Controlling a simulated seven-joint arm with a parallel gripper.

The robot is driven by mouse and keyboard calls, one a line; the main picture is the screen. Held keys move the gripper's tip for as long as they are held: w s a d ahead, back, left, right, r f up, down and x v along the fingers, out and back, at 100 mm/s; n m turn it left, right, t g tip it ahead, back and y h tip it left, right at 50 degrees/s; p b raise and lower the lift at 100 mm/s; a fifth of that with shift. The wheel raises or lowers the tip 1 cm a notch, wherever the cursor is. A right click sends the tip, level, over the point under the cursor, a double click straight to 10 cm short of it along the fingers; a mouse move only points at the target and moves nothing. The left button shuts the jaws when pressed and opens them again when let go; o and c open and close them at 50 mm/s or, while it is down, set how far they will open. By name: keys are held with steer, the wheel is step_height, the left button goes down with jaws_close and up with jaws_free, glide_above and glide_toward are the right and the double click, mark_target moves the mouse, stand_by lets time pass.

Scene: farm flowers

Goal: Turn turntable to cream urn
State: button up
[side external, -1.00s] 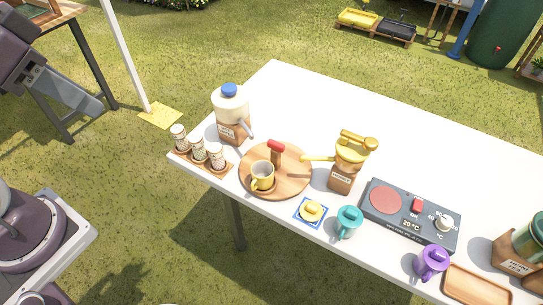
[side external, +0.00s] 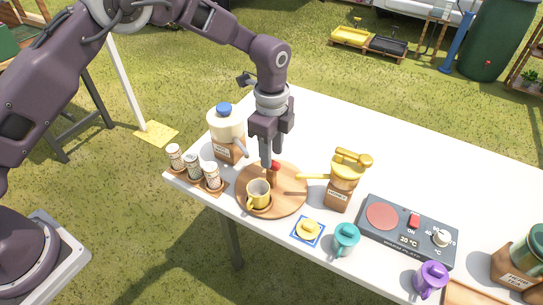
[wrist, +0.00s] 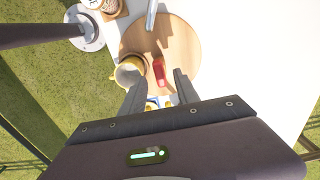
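The turntable (side external: 290,204) is a round wooden disc near the table's front left. It carries a yellow mug (side external: 258,194) and a post with a red top (side external: 275,167). The cream urn (side external: 226,128), a cream jar with a blue lid on a wooden base, stands behind and left of it. My gripper (side external: 269,160) points down above the disc, beside the red top. In the wrist view its fingers (wrist: 159,86) are apart and empty, with the red top (wrist: 159,72) between and just beyond the tips. I cannot tell whether they touch it.
A yellow-topped urn (side external: 343,180) stands right of the turntable, its spout pointing at the disc. Several shakers (side external: 193,167) stand at the left edge. A butter dish (side external: 308,230), a teal mug (side external: 345,238), a purple mug (side external: 431,278) and a warm plate (side external: 408,230) lie to the right. The table's back is clear.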

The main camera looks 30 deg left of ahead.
mark_target(271, 175)
step_height(271, 175, down, 2)
steer(key=shift+f, duration=0.1)
jaws_close()
stand_by(1.5)
